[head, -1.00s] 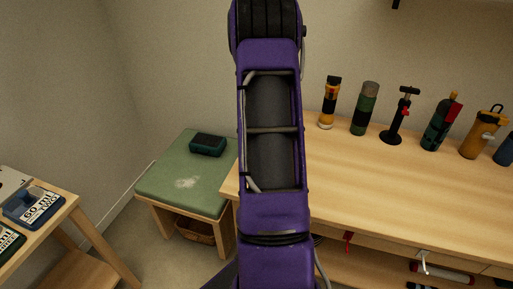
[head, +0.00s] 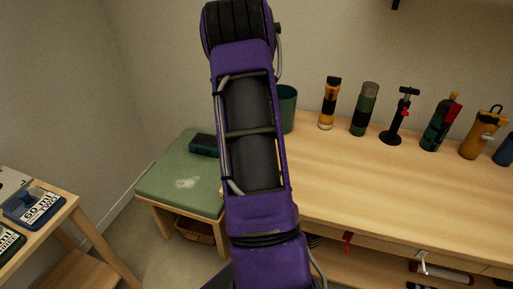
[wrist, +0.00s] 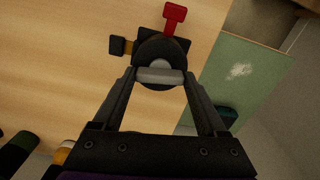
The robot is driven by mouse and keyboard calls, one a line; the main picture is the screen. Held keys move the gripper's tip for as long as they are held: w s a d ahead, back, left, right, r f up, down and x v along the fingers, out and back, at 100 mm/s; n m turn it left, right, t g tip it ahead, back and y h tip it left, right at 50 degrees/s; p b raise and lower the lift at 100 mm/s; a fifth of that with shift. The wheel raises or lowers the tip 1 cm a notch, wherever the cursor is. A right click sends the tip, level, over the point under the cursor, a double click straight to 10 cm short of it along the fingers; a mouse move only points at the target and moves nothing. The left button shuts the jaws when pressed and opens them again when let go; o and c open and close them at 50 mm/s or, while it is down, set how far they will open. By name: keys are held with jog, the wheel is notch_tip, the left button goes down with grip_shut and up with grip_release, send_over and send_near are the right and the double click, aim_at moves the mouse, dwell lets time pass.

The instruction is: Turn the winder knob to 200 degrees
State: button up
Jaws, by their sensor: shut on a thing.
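The winder knob (wrist: 160,75) looks like a light grey bar across the round body. My gripper (wrist: 160,78) is shut on it, with one black finger at each end of the bar. The knob's angle cannot be read. In the head view, my purple arm hides the winder and my gripper.
The wooden bench (head: 400,180) carries a dark green cup (head: 288,108) beside my arm and a row of flasks, a torch and a pump (head: 397,120) along the back. A green padded stool (head: 180,180) with a teal box (head: 204,145) stands left. The bench front is clear.

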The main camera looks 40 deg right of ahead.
jog(key=m, duration=0.5)
jog(key=shift+m+p, duration=0.4)
dwell(0.4)
jog(key=o, duration=1.3)
jog(key=shift+r, duration=0.1)
notch_tip(320, 180, up, 17)
jog(key=p, duration=0.1)
jog(key=shift+r, duration=0.15)
